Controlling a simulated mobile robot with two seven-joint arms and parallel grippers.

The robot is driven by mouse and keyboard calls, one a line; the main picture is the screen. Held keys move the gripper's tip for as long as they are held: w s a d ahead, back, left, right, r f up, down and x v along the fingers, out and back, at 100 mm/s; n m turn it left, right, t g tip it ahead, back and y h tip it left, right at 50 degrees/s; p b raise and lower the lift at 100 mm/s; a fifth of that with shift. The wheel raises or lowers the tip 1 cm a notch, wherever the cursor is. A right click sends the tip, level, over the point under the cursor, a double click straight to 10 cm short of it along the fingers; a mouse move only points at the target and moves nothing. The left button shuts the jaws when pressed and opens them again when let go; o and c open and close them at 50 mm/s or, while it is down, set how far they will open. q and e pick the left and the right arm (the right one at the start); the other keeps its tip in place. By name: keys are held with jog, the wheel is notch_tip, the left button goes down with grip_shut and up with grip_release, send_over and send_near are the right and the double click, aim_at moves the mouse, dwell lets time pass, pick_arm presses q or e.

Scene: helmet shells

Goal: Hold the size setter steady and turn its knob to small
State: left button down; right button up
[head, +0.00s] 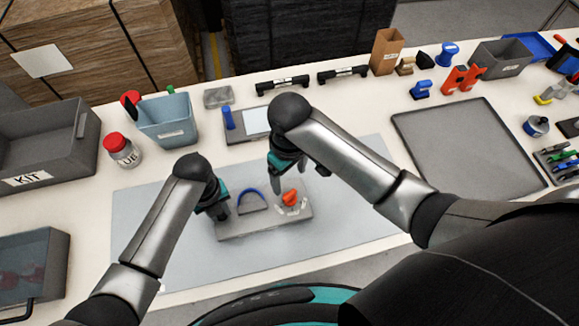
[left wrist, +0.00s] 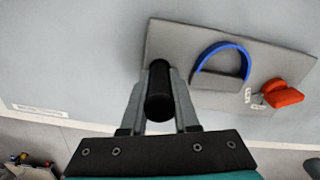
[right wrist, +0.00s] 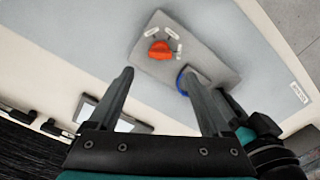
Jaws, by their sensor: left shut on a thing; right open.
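The size setter is a grey plate (head: 265,226) lying on the pale mat, with a blue arch (head: 252,200), an orange knob (head: 290,197) and small white labels. In the left wrist view a black upright handle (left wrist: 159,95) stands at the plate's left end. My left gripper (head: 219,209) is shut on this handle. My right gripper (head: 298,180) is open and empty above the knob side of the plate. In the right wrist view the knob (right wrist: 160,50) appears just beyond the open fingers, apart from them. The label wording is too small to read.
The mat (head: 150,225) is clear around the setter. Behind it are a light blue bin (head: 168,128), a red-lidded bottle (head: 122,150) and two black bar handles (head: 282,85). A grey tray (head: 470,150) lies to the right, and a KIT bin (head: 45,150) to the left.

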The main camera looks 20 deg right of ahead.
jog(key=shift+r, duration=1.45)
pick_arm(q)
jog(key=c, duration=0.6)
grip_release()
notch_tip(320, 180, up, 12)
jog(key=shift+r, duration=0.1)
notch_tip(320, 180, up, 7)
jog(key=p, duration=0.9)
pick_arm(e)
notch_tip(320, 180, up, 9)
jog(key=shift+f, duration=0.1)
